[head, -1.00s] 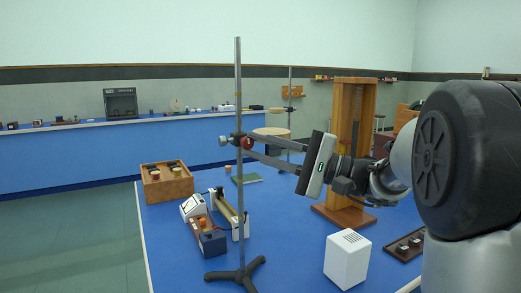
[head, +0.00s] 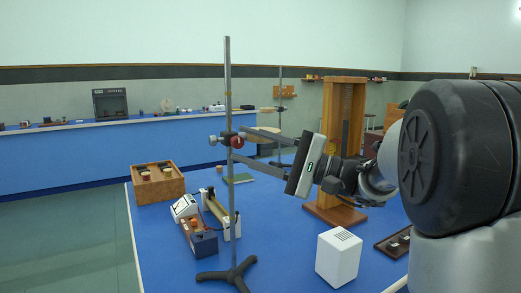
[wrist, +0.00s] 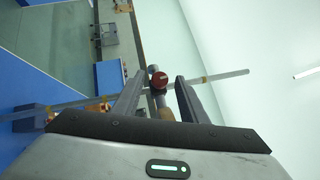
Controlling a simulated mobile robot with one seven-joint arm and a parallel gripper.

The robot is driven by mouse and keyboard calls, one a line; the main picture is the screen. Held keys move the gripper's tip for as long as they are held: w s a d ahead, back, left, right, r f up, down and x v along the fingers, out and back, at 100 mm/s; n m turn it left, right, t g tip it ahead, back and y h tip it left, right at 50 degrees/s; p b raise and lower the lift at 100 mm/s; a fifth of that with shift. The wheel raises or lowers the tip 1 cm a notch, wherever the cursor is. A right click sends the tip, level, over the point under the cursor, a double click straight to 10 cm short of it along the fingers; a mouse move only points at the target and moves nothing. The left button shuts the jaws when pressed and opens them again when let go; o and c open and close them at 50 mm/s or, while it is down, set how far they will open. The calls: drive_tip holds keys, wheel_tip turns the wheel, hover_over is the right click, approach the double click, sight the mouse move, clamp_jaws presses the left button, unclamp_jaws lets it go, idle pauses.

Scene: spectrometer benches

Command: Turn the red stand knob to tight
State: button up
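The red stand knob (head: 237,142) sits on a clamp on the tall grey upright rod (head: 228,90) of a stand. My gripper (head: 240,146) is open and level with the knob, pointing left at the stand. In the wrist view the two fingertips (wrist: 159,76) lie on either side of the knob, with visible gaps. I cannot tell how deep the knob sits between them. A grey knob (head: 213,140) shows at the clamp's left end.
The stand's dark tripod foot (head: 232,272) rests on the blue bench. A white box (head: 338,258) stands to its right, a wooden frame (head: 320,155) behind my gripper. Left are a wooden tray (head: 135,190) and small instruments (head: 201,240). The bench's front left is clear.

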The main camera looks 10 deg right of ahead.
drive_tip(key=p+v, duration=0.2)
drive_tip(key=v, duration=1.5)
drive_tip(key=shift+d, duration=0.2)
drive_tip(key=shift+a, duration=0.1)
drive_tip(key=s+a+f+n+g+h+p, duration=0.1)
drive_tip(key=s+a+f+g+h, duration=0.2)
drive_tip(key=s+a, duration=0.15)
drive_tip(key=s+a+f+g+h+p, duration=0.1)
drive_tip(key=s+a+f+g+h, duration=0.25)
drive_tip(key=a, duration=0.25)
drive_tip(key=s+d+f+n+h, duration=0.3)
drive_tip(key=s+f+n+h, duration=0.1)
drive_tip(key=s+f+h, duration=0.55)
wheel_tip(320, 180, up, 26)
drive_tip(key=n+t+h+p, duration=0.2)
drive_tip(key=t+h+p, duration=0.1)
drive_tip(key=p, duration=2)
drive_tip(key=shift+s+d+n+t, duration=0.3)
drive_tip(key=shift+d+t, duration=0.05)
